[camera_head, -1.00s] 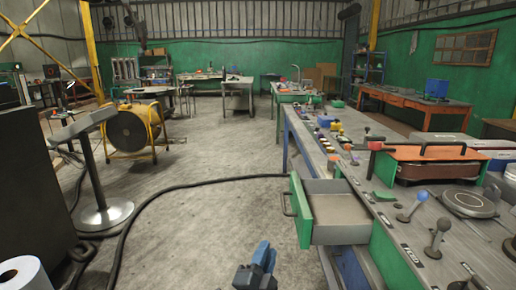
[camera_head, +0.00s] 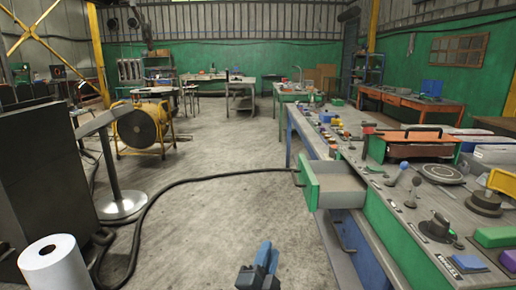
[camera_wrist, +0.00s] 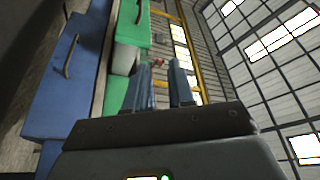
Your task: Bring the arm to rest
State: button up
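My gripper (camera_head: 264,255) shows at the bottom middle of the head view, low over the floor and left of the workbench. Its blue fingers stand apart with nothing between them in the wrist view (camera_wrist: 160,78). Most of my arm is out of the head view.
A green drawer (camera_head: 311,187) stands pulled out from the long workbench (camera_head: 405,215), right of my gripper. A black cable (camera_head: 200,180) crosses the floor. A paper roll (camera_head: 50,266), a dark cabinet (camera_head: 45,165) and a post stand (camera_head: 122,207) are at left. The middle floor is clear.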

jog(key=s+d+n+t+y, duration=0.15)
jog(key=s+d+n, duration=0.35)
jog(key=d, duration=0.6)
jog(key=s+d+n+t+y, duration=0.1)
jog(key=s+d+n+y, duration=0.3)
jog(key=d, duration=0.6)
jog(key=s+d+f+n, duration=0.2)
jog(key=s+d+n, duration=0.25)
jog(key=s, duration=0.55)
jog(key=s+n+g+y, duration=0.2)
jog(key=s+n+g, duration=0.15)
jog(key=s, duration=1.75)
jog(key=s+a+r+m+g, duration=0.1)
jog(key=s+a+r+g, duration=0.1)
jog(key=s, duration=0.4)
jog(key=s+a+r+g+h, duration=0.1)
jog(key=s+a+r, duration=0.3)
jog(key=s+r, duration=0.1)
jog(key=shift+s+a+r+m+g, duration=0.2)
jog(key=shift+s+r+m+g, duration=0.2)
jog(key=shift+s, duration=0.3)
